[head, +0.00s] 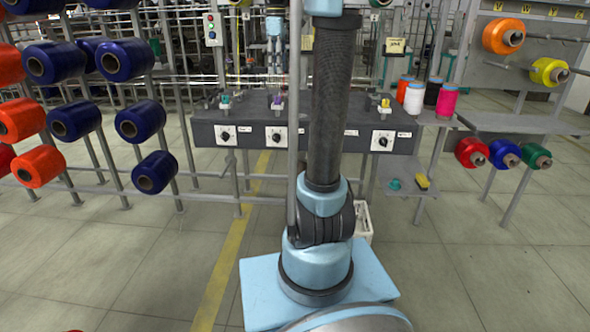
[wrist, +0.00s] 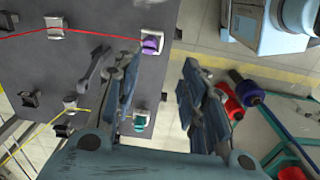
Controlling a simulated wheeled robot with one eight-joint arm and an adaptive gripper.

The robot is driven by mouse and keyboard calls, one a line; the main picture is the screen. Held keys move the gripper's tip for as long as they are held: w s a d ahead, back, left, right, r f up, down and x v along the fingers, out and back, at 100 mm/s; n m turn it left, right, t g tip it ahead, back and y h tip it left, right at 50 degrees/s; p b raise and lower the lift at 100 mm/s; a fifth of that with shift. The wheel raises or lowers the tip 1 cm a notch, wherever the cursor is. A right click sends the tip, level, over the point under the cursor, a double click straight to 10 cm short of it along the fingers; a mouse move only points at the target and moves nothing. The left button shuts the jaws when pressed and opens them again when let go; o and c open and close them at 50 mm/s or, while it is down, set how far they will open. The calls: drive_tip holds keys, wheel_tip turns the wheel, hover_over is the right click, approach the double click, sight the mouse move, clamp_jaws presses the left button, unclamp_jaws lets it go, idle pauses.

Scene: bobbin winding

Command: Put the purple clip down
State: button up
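The purple clip (wrist: 152,43) is on its metal holder at the edge of the dark machine top (wrist: 100,60), and a red thread runs to it from the left. In the head view the purple clip (head: 277,101) is small on the machine top. I cannot tell whether it is raised or pressed down. My gripper (wrist: 162,62) is open in the wrist view, with nothing between its fingers. The left fingertip looks close to the clip, but I see no contact.
A teal clip (wrist: 140,122) sits lower on the same edge, partly behind the left finger. A yellow clip (head: 385,102) is at the machine's right end. Thread cones (head: 414,98) stand on a side shelf. Blue bobbins (head: 124,60) hang at left. The floor in front is clear.

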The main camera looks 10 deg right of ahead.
drive_tip(key=s+f+m+t, duration=0.2)
drive_tip(key=s+f+m, duration=1.1)
drive_tip(key=s+f, duration=1.8)
drive_tip(key=shift+s+f, duration=0.2)
drive_tip(key=shift+s, duration=0.7)
